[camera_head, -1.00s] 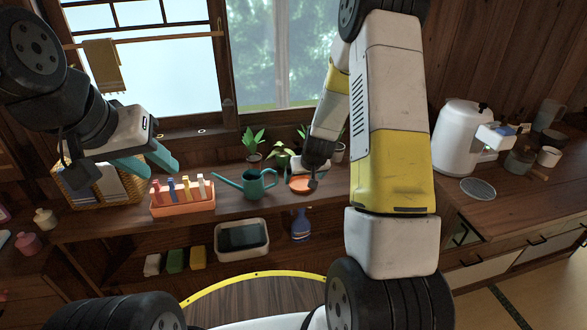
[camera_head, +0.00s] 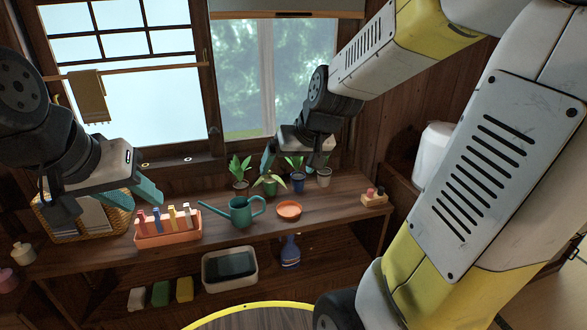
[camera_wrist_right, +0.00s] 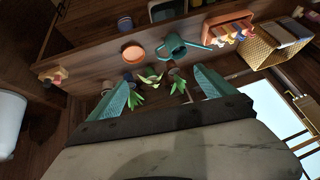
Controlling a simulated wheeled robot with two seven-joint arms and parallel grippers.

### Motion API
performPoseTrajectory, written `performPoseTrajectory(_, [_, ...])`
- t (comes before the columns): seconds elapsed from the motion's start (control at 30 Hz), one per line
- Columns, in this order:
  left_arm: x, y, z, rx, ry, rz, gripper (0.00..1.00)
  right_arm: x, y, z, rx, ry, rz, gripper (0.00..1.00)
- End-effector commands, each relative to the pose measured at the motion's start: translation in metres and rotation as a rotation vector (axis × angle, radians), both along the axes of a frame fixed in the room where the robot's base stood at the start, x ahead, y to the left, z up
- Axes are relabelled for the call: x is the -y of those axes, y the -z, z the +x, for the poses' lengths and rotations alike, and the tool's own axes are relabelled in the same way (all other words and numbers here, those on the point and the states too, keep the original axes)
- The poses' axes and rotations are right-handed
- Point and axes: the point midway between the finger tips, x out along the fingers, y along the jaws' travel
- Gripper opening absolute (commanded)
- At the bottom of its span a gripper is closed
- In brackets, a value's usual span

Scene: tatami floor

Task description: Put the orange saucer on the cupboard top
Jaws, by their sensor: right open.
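The orange saucer (camera_head: 289,210) lies on the wooden bench top, right of the teal watering can (camera_head: 243,211). It also shows in the right wrist view (camera_wrist_right: 133,52). My right gripper (camera_head: 293,163) is open and empty, raised near the window above the potted plants and clear of the saucer. Its spread teal fingers show in the right wrist view (camera_wrist_right: 163,90). My left gripper (camera_head: 108,203) hangs over the basket at the left, its fingers apart, with nothing seen between them. The cupboard at the right is mostly hidden behind my right arm.
Several potted plants (camera_head: 297,177) stand behind the saucer. An orange rack (camera_head: 168,236) is left of the can, and a small wooden block with bottles (camera_head: 374,198) is to the right. A white appliance (camera_head: 432,155) shows at the right. The bench front around the saucer is clear.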

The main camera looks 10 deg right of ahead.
Motion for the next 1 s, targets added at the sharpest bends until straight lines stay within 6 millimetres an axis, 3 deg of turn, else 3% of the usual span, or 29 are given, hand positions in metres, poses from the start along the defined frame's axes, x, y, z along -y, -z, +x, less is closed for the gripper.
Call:
performPoseTrajectory(0.03, [0.0,0.0,0.0,0.0,0.0,0.0,0.36,-0.002,-0.018,-0.021,0.012,-0.006,0.006,0.94])
performPoseTrajectory(0.2, [0.0,0.0,0.0,0.0,0.0,0.0,0.36,-0.003,-0.05,-0.088,-0.001,-0.013,0.006,0.94])
performPoseTrajectory(0.4, [0.0,0.0,0.0,0.0,0.0,0.0,0.36,0.0,-0.06,-0.134,-0.015,-0.006,-0.006,0.94])
performPoseTrajectory(0.53, [0.0,0.0,0.0,0.0,0.0,0.0,0.36,0.001,-0.061,-0.142,-0.02,-0.003,-0.009,0.94])
performPoseTrajectory(1.0, [0.0,0.0,0.0,0.0,0.0,0.0,0.36,0.001,-0.061,-0.141,-0.02,-0.003,-0.008,0.94])
